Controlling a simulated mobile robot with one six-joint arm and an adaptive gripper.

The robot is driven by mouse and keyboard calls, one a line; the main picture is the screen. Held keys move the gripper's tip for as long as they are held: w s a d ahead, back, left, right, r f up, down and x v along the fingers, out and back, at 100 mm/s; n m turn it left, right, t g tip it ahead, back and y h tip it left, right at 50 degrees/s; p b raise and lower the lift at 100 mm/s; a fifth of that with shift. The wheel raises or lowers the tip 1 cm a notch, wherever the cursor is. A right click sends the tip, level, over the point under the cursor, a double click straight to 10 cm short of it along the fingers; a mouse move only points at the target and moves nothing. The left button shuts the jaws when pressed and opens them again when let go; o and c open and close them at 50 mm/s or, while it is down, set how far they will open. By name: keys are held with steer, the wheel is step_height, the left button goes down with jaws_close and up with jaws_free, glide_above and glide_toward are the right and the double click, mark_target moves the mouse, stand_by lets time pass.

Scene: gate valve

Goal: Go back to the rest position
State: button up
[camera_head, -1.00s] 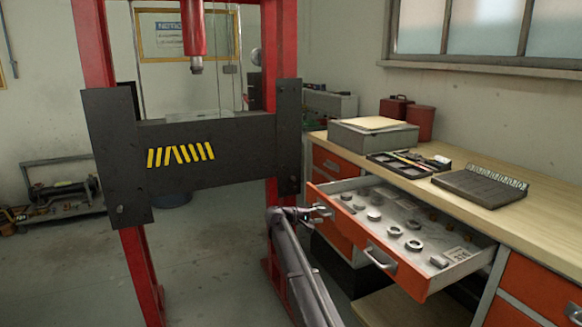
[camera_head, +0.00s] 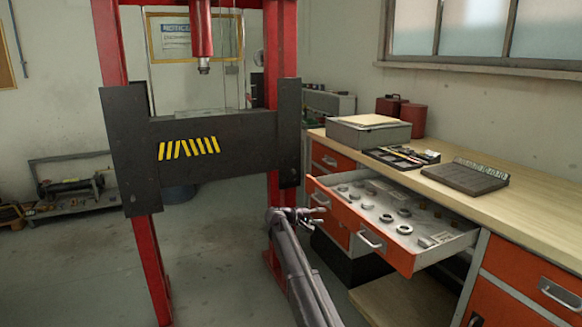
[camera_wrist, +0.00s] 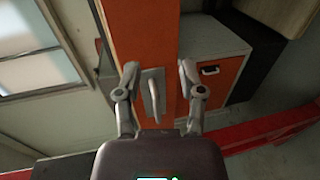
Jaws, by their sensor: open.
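My gripper (camera_head: 318,216) is at the end of my grey arm, in front of the red press frame and beside the left front corner of an open orange drawer (camera_head: 352,220). In the wrist view my gripper (camera_wrist: 158,82) has its two fingers wide apart with nothing between them. A drawer handle (camera_wrist: 152,97) on an orange front shows beyond the gap between the fingers. The gripper looks apart from the handle.
The open drawer holds several metal rings and juts out from the workbench (camera_head: 470,215). A red press frame (camera_head: 284,120) with a dark crossbeam (camera_head: 235,155) stands left of my arm. Bare floor (camera_head: 80,270) lies to the left.

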steer(key=s+d+f+m+g+y, duration=0.1)
steer(key=s+d+f+y, duration=0.15)
steer(key=s, duration=0.55)
steer(key=s+d+f+m+g+y, duration=0.15)
steer(key=s+d+f, duration=0.25)
steer(key=s, duration=0.4)
steer(key=s+d+f+m+g+y, duration=0.1)
steer(key=s+d+f+g+y, duration=0.2)
steer(key=s, duration=0.5)
steer(key=s+a+f+m+g+y, duration=0.1)
steer(key=s+a+f+y, duration=0.2)
steer(key=s, duration=0.9)
steer(key=s+f+m+y, duration=0.15)
steer(key=s+y, duration=0.25)
steer(key=s, duration=0.8)
step_height(320, 180, up, 22)
steer(key=n+p, duration=0.1)
steer(key=p, duration=2.1)
steer(key=shift+w+f, duration=0.15)
steer(key=shift+w, duration=0.25)
